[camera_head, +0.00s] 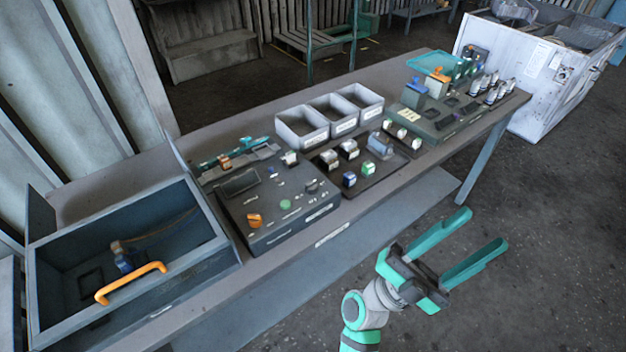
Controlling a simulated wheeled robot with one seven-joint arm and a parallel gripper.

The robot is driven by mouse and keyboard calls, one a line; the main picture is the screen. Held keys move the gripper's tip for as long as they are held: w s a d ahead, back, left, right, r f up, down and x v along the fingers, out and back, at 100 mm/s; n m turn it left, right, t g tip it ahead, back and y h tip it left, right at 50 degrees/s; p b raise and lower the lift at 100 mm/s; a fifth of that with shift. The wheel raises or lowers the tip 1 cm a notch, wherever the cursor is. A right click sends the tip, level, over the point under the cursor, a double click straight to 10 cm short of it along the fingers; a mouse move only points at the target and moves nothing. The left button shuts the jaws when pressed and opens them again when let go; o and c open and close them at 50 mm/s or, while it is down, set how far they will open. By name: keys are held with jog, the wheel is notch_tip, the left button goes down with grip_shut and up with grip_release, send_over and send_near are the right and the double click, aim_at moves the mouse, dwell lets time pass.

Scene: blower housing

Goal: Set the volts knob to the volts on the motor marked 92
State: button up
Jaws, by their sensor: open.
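My gripper (484,228) is open and empty, with teal fingers, over the floor in front of the bench and apart from everything on it. A dark control box (284,226) stands on the bench, left of the middle. On its top are an orange knob (254,220), a dark knob (312,186), a green button (285,204) and a small dark panel (240,182). I cannot read which knob is for volts. Several small motor-like parts, one with a blue end (349,180), sit on a dark tray (340,190). Their markings are too small to read, so I cannot pick out 92.
An open dark bin (215,250) with an orange handle (130,283) is at the bench's left end. Grey labelled bins (303,136) stand behind the tray. A green-grey fixture (436,130) with several upright parts is at the right. Floor in front of the bench is clear.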

jog(key=d+f+m+g+y, duration=0.2)
jog(key=d+m+g+y, duration=0.75)
jog(key=m+g, duration=0.35)
jog(key=n+t+y, duration=1)
jog(key=t+y, duration=0.1)
jog(key=y, duration=1.1)
send_near(311, 183)
jog(key=x, duration=0.8)
jog(key=shift+w+f, duration=0.15)
jog(key=shift+f, duration=0.05)
jog(key=shift+g, duration=0.3)
jog(key=c, duration=1)
